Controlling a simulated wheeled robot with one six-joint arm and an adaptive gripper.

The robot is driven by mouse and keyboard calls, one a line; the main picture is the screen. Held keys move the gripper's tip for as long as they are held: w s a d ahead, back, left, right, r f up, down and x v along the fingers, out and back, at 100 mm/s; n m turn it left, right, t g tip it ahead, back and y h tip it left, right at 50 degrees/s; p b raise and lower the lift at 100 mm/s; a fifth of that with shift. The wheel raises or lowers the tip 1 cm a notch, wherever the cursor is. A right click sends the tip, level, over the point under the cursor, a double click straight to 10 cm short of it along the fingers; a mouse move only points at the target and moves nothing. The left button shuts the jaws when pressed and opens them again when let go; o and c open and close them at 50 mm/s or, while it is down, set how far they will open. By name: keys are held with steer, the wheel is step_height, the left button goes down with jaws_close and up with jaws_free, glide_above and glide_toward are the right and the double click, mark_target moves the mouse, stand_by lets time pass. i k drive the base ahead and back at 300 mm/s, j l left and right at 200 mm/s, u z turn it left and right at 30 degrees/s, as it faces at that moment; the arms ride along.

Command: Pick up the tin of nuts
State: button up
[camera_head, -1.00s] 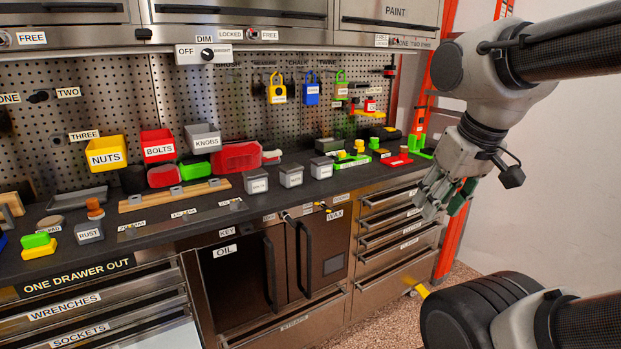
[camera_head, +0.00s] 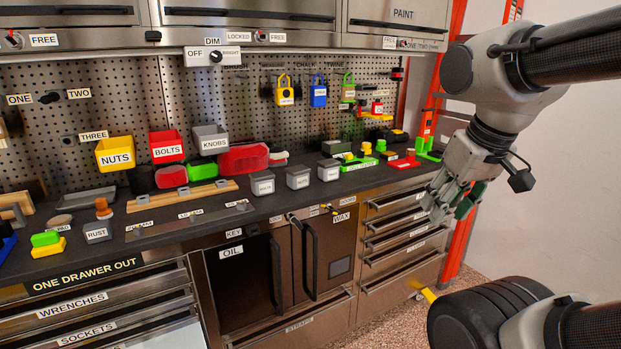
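Three small grey tins with white labels stand in a row near the front of the dark bench top: a left tin (camera_head: 262,184), a middle tin (camera_head: 297,178) and a right tin (camera_head: 328,171). Their labels are too small to read, so I cannot tell which holds nuts. A yellow bin marked NUTS (camera_head: 115,153) hangs on the pegboard at the left. My gripper (camera_head: 450,208) is right of the tins, in front of the bench's right end, pointing down. Its fingers look apart, with nothing seen between them.
A red BOLTS bin (camera_head: 166,147) and a grey KNOBS bin (camera_head: 210,139) hang beside the yellow one. A red box (camera_head: 244,158) stands behind the tins. Door handles (camera_head: 310,262) stick out below the bench edge. An orange ladder (camera_head: 458,240) stands at the right.

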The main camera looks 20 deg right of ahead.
mark_target(298, 177)
steer(key=i+l+u, duration=0.25)
steer(key=l+u, duration=0.25)
steer(key=i+l+u, duration=0.15)
steer(key=l+u, duration=0.15)
steer(key=l, duration=0.15)
steer(key=i+l+u, duration=0.1)
steer(key=l+u, duration=0.15)
